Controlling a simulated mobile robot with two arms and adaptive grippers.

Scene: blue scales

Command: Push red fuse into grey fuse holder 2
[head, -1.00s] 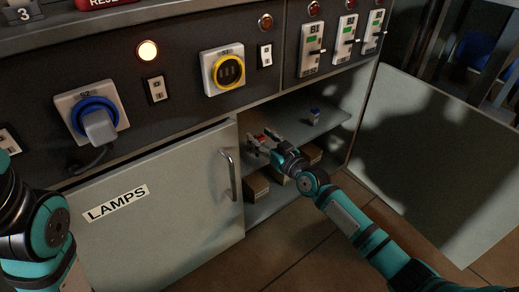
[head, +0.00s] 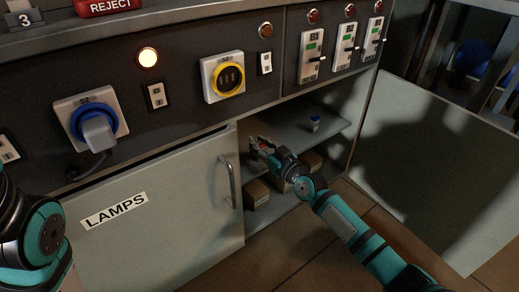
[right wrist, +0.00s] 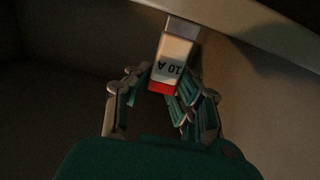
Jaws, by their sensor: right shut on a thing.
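The red fuse (right wrist: 172,62) has a white body marked "10 A" and a red end in the right wrist view. My right gripper (right wrist: 155,84) is shut on it near the red end, with a finger on either side. A grey piece (right wrist: 183,29) is at the fuse's far end; I cannot tell whether it is fuse holder 2 or part of the fuse. In the head view, my right gripper (head: 259,146) is inside the open cabinet, just above the shelf, and the fuse is hard to make out. My left gripper is out of view.
The closed LAMPS door (head: 150,215) is left of the opening; an open door panel (head: 430,160) stands at the right.

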